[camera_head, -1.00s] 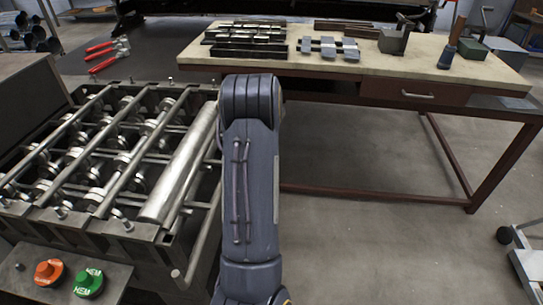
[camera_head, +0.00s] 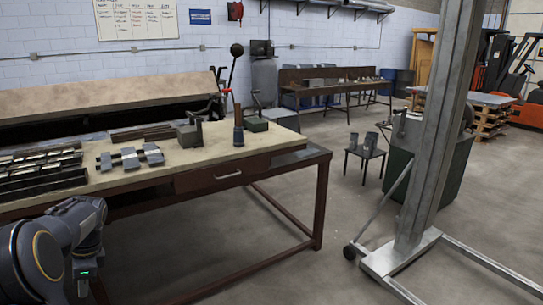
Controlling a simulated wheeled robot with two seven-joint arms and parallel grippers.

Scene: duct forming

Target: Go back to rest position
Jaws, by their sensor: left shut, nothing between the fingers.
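My left arm, in dark grey, comes in at the lower left of the head view, in front of the workbench (camera_head: 215,152). My left gripper (camera_head: 86,285) hangs low at the end of this arm by a small green light; it is shut, with nothing held. Its fingertips are largely cut off by the bottom edge. My right gripper is out of view.
The bench carries dark slotted racks (camera_head: 42,172), a grey metal part (camera_head: 130,158), a vice-like block (camera_head: 190,132) and a dark upright tool (camera_head: 238,126). A grey wheeled post stand (camera_head: 430,150) is at right. The floor between is clear.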

